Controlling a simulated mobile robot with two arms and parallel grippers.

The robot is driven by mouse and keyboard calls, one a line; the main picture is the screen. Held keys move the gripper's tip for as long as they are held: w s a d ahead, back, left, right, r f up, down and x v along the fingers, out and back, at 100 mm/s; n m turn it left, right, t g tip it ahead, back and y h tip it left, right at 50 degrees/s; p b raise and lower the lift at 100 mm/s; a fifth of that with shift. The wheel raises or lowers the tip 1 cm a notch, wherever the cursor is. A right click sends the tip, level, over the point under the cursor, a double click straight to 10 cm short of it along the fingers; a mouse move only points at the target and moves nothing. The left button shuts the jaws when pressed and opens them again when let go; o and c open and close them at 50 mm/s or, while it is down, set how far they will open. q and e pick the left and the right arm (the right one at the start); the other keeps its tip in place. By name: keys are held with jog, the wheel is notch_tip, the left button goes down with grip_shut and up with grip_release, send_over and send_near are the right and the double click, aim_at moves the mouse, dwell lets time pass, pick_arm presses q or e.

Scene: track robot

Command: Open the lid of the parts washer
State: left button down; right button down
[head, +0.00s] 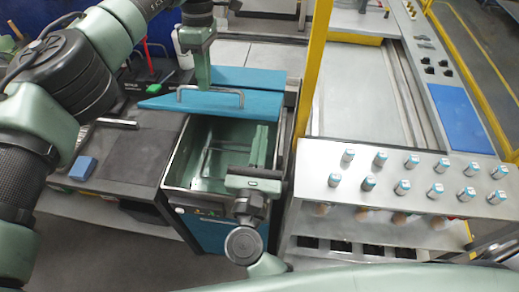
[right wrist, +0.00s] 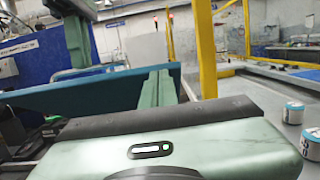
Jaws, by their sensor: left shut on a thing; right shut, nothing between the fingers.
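The parts washer's blue lid (head: 160,104) is raised at the back of the basin (head: 180,165), whose green inside is largely exposed. A grey bar handle (head: 242,97) is on the lid. My left gripper (head: 203,88) reaches down to the handle from above and is shut on it; the exact contact is hard to see. My right gripper (head: 262,132) is shut and empty over the right side of the basin, in front of the lid. In the right wrist view its fingers (right wrist: 157,95) point at the lid (right wrist: 110,93), and my left gripper's finger (right wrist: 76,40) shows behind.
A dark bench top (head: 135,155) with a small blue block (head: 82,168) lies left of the washer. A yellow post (head: 312,75) stands right of it. A grey shelf (head: 400,195) with several small cans is further right.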

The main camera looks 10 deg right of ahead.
pick_arm(q)
jog(key=shift+w+f, duration=0.2)
jog(key=shift+f, duration=0.05)
